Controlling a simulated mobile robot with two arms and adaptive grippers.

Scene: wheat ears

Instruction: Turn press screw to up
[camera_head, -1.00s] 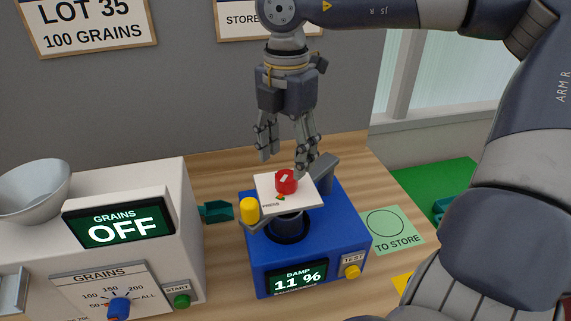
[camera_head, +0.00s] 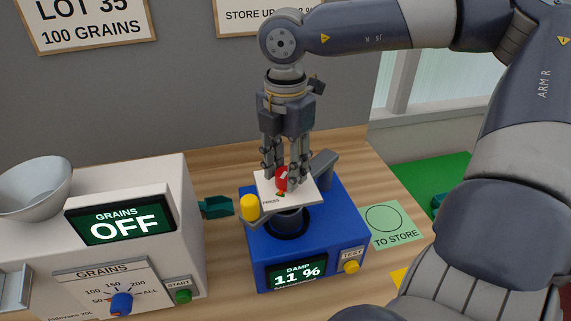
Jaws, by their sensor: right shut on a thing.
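The press screw is a red knob (camera_head: 281,178) with a white mark, on a white plate (camera_head: 304,199) labelled PRESS on top of the blue damp meter (camera_head: 345,222). My right gripper (camera_head: 281,176) comes down from above and is shut on the red knob. Its fingers hide part of the knob and plate. The meter's display (camera_head: 297,274) reads DAMP 11 %. My left gripper is not in view.
The white grain counter (camera_head: 180,215) stands at left, its display (camera_head: 118,222) reading OFF, with a grey bowl (camera_head: 35,185) on top. A yellow TEST button (camera_head: 351,267) is on the meter's front. A green TO STORE card (camera_head: 395,240) lies at right.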

